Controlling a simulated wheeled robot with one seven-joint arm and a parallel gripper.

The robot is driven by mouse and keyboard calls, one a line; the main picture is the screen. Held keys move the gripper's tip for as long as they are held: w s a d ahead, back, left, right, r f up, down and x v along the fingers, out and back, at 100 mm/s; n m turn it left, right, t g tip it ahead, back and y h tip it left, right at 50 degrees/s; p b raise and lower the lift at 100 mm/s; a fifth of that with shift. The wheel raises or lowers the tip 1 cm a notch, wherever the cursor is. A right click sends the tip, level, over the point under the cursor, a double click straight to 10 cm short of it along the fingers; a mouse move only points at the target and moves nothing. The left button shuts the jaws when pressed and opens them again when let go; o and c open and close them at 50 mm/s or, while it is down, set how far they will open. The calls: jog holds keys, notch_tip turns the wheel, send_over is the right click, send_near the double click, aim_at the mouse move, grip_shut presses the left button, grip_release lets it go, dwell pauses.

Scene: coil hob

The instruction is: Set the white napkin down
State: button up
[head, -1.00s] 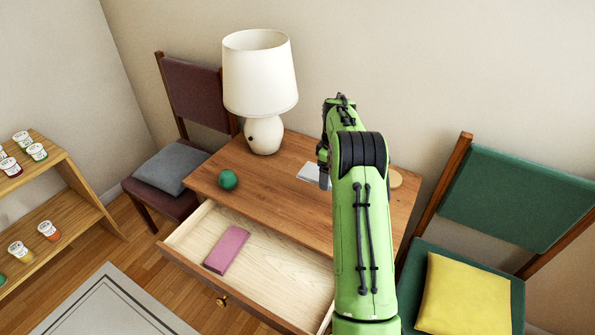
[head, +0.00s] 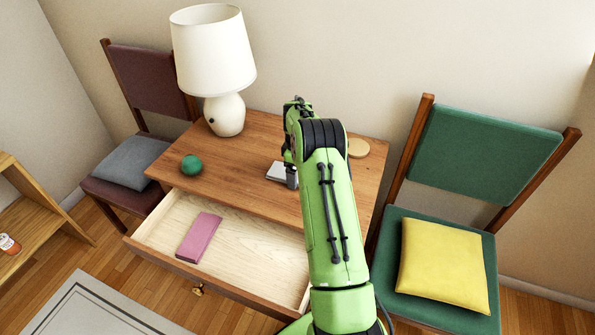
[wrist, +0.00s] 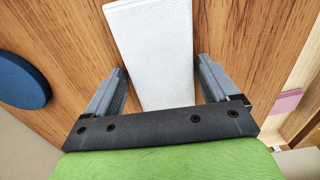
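The white napkin (head: 279,171) lies on the wooden tabletop, partly hidden by my arm in the head view. In the wrist view the folded white napkin (wrist: 155,45) runs from the top edge down between my fingers. My gripper (wrist: 163,78) is open, with one finger on each side of the napkin and a gap of bare wood showing beside each. In the head view my gripper (head: 291,178) is low over the table at the napkin, its fingers mostly hidden.
The drawer (head: 255,240) is open, with a pink folded cloth (head: 199,238) inside. A green ball (head: 191,165), a lamp (head: 224,115) and a tan disc (head: 358,148) stand on the table. A blue disc (wrist: 22,80) shows in the wrist view. Chairs flank the table.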

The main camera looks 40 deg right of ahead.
jog(key=shift+o, duration=0.8)
notch_tip(320, 180, up, 12)
jog(key=p, duration=0.4)
jog(key=s+a+r+m+t+h, duration=0.1)
jog(key=s+a+r, duration=0.3)
jog(key=a+r, duration=0.45)
jog(key=s+a+r+m+t, duration=0.15)
jog(key=s+a+r, duration=0.25)
jog(key=a+r, duration=0.4)
jog(key=s+a+m+t, duration=0.1)
jog(key=s+a, duration=0.2)
jog(key=s, duration=0.4)
jog(key=s+a+m+t, duration=0.1)
jog(key=s+a, duration=0.3)
jog(key=s, duration=0.3)
jog(key=s+a+m+t+y, duration=0.1)
jog(key=s+a, duration=0.2)
jog(key=s, duration=0.4)
jog(key=shift+s+a+m, duration=0.2)
jog(key=shift+s+m, duration=0.15)
jog(key=shift+s, duration=0.05)
